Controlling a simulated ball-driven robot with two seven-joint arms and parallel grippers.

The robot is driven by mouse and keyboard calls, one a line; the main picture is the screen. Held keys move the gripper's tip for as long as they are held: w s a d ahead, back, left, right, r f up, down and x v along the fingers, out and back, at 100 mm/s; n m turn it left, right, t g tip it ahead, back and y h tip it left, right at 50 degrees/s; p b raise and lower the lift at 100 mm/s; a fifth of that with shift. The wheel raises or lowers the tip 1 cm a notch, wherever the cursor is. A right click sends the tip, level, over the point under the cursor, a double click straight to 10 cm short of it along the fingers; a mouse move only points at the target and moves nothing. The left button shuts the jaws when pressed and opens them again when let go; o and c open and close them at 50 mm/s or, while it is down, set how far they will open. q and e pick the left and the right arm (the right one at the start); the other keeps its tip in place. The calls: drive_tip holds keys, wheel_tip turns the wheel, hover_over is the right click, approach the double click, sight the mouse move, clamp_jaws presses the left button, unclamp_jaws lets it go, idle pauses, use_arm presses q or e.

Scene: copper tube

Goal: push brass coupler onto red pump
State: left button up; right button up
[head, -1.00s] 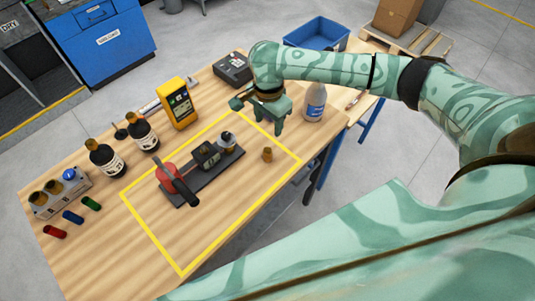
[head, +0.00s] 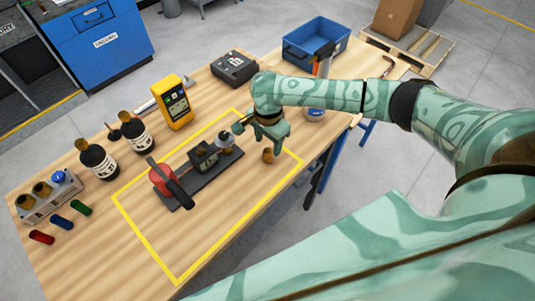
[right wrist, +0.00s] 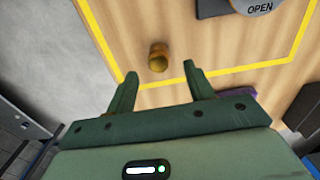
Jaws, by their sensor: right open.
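The brass coupler (head: 268,156) stands on the wooden table, inside the yellow outline near its right side. The red pump (head: 161,174) sits at the left end of a dark base plate, partly covered by a black lever. My right gripper (head: 262,135) is open and empty, just above and behind the coupler in the head view. In the right wrist view the coupler (right wrist: 158,56) shows a little beyond the gap between the open fingertips (right wrist: 160,70), apart from both. My left gripper is out of view.
A dark block (head: 203,155) and a grey-capped part (head: 225,142) share the base plate. A yellow meter (head: 174,102), dark bottles (head: 98,161) and a blue bin (head: 316,40) stand outside the outline. The outline's front part is clear.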

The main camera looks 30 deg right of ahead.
sight(268, 150)
wheel_tip(268, 150, down, 4)
drive_tip(key=shift+s+a+f+b, duration=0.1)
drive_tip(key=shift+f+b, duration=0.15)
drive_tip(key=shift+b, duration=0.75)
drive_tip(key=shift+r, duration=0.1)
drive_tip(key=c, duration=1.1)
